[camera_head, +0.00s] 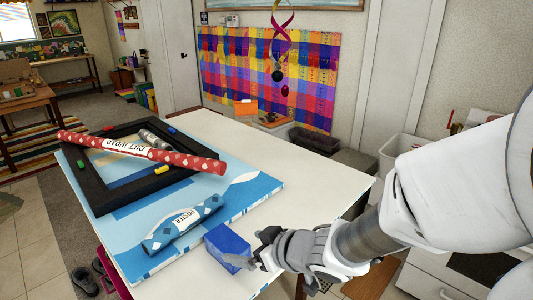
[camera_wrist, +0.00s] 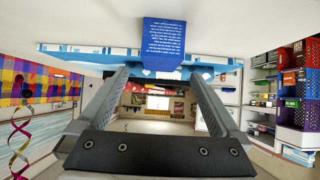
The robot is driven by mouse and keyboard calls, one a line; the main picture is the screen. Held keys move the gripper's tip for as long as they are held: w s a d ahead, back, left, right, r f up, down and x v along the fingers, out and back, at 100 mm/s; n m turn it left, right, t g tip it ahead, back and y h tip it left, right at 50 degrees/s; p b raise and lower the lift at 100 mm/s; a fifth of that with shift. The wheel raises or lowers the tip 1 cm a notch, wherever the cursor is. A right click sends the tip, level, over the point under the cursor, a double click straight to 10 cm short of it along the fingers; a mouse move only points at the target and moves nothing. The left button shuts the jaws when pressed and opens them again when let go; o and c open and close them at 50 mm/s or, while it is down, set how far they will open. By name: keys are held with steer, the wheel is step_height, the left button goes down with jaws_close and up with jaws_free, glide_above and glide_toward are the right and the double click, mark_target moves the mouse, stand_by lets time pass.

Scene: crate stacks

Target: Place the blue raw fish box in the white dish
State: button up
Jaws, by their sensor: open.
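The blue box (camera_head: 228,243) stands at the near edge of the white table, right of the blue poster roll. It shows in the wrist view (camera_wrist: 164,40) at top centre, with small white print on its face. My gripper (camera_head: 254,249) is open, right beside the box in the head view. In the wrist view its two fingers (camera_wrist: 160,73) are spread wide, with the box at their tips. I cannot tell whether they touch it. I can make out no white dish in either view.
A blue poster roll (camera_head: 183,223) lies on a flat blue-and-white board (camera_head: 245,197). A red gift-wrap roll (camera_head: 140,151) lies across a black frame (camera_head: 105,200) with markers. The white tabletop (camera_head: 290,168) is clear toward the back right. Dark bins (camera_head: 314,140) stand beyond.

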mark_target(234, 246)
steer(key=b+x, duration=0.1)
steer(key=x, duration=0.4)
steer(key=shift+w+a+f, duration=0.1)
steer(key=shift+a+f, duration=0.05)
steer(key=shift+f, duration=0.2)
steer(key=shift+r+b+x, duration=0.2)
steer(key=shift+b+x, duration=0.35)
steer(key=shift+x, duration=1.05)
steer(key=shift+r+b+x, duration=0.15)
steer(key=shift+b+x, duration=0.4)
steer(key=shift+x, duration=1)
steer(key=shift+w+a+r, duration=0.1)
steer(key=shift+w+a, duration=0.05)
steer(key=shift+a, duration=0.05)
steer(key=c, duration=1.6)
